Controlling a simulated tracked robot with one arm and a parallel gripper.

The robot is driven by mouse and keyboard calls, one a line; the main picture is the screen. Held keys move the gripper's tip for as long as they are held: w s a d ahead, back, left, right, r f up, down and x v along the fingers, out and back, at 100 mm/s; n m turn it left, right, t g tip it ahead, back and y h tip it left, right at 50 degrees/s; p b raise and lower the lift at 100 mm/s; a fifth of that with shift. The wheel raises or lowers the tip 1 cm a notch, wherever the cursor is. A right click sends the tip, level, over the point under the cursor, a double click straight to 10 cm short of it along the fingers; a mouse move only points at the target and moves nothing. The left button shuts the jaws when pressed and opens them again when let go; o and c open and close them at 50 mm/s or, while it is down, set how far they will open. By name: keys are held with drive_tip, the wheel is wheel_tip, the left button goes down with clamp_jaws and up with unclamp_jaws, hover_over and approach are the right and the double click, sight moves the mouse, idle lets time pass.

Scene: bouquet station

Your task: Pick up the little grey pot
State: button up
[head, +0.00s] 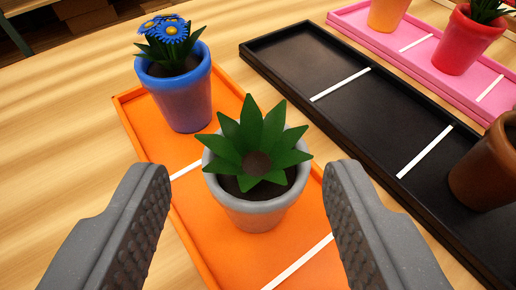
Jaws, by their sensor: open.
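The little grey pot (255,208) holds a green leafy plant (257,150) in dark soil. It stands upright on the orange tray (203,242), in the section between two white lines. My gripper (250,195) is open, with one dark ridged finger to the left of the pot and one to the right. Both fingers look apart from the pot, and nothing is held between them.
A blue and purple pot (182,98) with blue flowers stands behind on the orange tray. A black tray (330,60) with a brown pot (487,170) lies to the right. Beyond is a pink tray (418,57) with a red pot (458,42) and an orange-yellow pot (388,14).

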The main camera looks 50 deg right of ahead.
sight(262, 155)
drive_tip(key=shift+d+b+x, duration=0.25)
drive_tip(key=shift+b+x, duration=0.4)
drive_tip(key=shift+x, duration=1.95)
drive_tip(key=shift+s, duration=0.2)
clamp_jaws()
